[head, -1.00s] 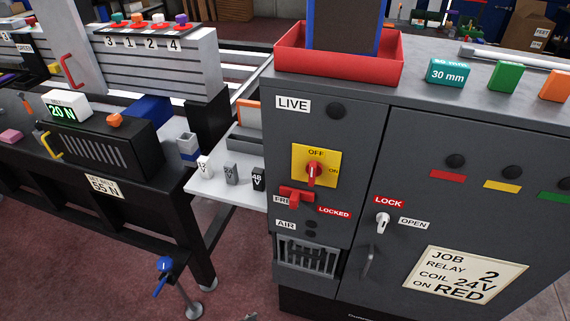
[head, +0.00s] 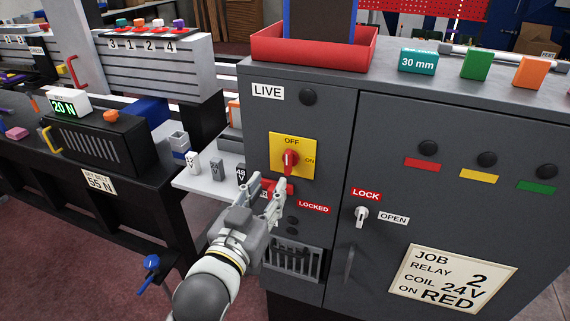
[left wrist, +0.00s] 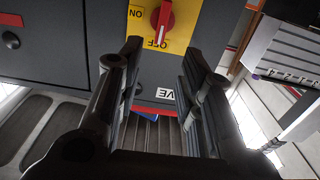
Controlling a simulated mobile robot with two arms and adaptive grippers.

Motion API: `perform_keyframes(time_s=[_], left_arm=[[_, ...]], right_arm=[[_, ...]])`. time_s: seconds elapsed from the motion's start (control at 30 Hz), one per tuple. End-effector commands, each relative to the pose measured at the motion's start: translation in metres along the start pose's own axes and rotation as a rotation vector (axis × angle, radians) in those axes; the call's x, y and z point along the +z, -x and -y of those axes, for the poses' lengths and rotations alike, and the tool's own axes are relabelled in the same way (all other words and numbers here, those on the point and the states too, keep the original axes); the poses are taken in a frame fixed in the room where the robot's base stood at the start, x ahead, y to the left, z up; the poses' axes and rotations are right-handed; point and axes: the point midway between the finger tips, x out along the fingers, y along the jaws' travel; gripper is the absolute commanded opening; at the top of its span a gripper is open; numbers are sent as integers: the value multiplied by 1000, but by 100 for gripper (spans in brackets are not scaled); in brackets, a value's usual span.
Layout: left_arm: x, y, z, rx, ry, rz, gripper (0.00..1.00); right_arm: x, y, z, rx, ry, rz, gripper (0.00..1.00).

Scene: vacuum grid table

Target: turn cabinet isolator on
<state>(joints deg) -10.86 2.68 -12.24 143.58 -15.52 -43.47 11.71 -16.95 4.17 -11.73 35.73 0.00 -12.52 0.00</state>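The cabinet isolator is a red rotary knob (head: 290,161) on a yellow plate (head: 306,147) on the grey cabinet's left front. OFF is printed above the knob and ON to its right. The knob stands upright, towards OFF. In the left wrist view, turned upside down, the knob (left wrist: 162,18) shows at the top, beyond the fingertips. My left gripper (head: 267,184) is open and empty, below and left of the knob and apart from it. Its fingers also show spread in the left wrist view (left wrist: 160,50). My right gripper is not in view.
A red lever (head: 284,187) beside the LOCKED label (head: 314,208) is partly hidden behind my left gripper. The cabinet door has a LOCK/OPEN switch (head: 361,215) and a handle (head: 349,263). A white shelf (head: 200,184) with small blocks adjoins the cabinet's left side.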

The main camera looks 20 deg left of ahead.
Motion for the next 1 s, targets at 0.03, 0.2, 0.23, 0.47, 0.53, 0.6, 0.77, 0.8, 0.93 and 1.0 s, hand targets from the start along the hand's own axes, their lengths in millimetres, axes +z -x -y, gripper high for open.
perform_keyframes(time_s=[0.03,0.2,0.23,0.47,0.53,0.6,0.77,0.8,0.93,1.0], left_arm=[[1,-4,0,0,0,-3,34],[2,-22,0,0,-1,-5,34],[2,-26,0,0,-1,-4,34],[-1,-71,0,0,-2,0,34],[-1,-82,0,0,-1,0,34],[-1,-90,0,0,-1,0,34],[0,-102,0,0,-1,1,34],[0,-103,0,0,-1,1,34],[1,-105,0,0,-1,1,34],[1,-105,0,0,-1,1,34]], right_arm=[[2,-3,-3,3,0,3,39],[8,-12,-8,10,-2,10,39],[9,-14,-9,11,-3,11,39],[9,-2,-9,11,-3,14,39],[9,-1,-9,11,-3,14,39],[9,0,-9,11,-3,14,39],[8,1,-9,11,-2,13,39],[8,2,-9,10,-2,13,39],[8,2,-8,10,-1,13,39],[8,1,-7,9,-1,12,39]])
